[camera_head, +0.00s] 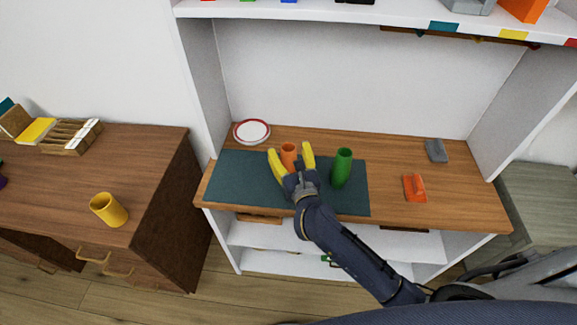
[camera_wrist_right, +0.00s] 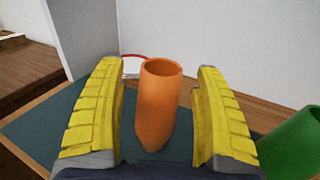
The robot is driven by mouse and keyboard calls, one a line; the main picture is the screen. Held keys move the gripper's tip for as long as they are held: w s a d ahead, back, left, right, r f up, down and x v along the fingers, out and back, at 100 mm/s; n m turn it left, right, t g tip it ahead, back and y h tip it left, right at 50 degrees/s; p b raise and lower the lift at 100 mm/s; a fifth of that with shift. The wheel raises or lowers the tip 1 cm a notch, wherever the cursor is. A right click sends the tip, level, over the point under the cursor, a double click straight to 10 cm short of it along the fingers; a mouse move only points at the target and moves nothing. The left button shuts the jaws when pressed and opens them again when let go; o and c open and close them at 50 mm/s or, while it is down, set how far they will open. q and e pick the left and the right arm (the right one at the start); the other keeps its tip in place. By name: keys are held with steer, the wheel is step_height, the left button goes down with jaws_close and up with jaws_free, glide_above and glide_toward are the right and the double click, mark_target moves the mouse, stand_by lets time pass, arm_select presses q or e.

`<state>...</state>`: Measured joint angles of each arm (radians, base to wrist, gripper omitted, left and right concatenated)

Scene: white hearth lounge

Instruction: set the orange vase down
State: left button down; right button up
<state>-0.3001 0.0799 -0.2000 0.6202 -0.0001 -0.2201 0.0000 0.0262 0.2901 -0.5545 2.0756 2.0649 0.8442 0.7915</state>
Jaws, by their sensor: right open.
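The orange vase (camera_head: 289,152) stands upright on the dark green mat (camera_head: 235,180) on the wooden surface of the shelf unit. My right gripper (camera_head: 291,158) is open, with its yellow fingers on either side of the vase. In the right wrist view the vase (camera_wrist_right: 157,105) stands between the two fingers (camera_wrist_right: 160,110), with a gap showing on each side. The vase's lower end is hidden by the gripper in the head view. My left gripper is not in view.
A green vase (camera_head: 342,167) stands close to the right of the gripper. A red-rimmed plate (camera_head: 252,132) lies behind on the left. A yellow cup (camera_head: 108,209) stands on the left cabinet.

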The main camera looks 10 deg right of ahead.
steer(key=shift+w, duration=0.3)
jaws_close()
stand_by(0.5)
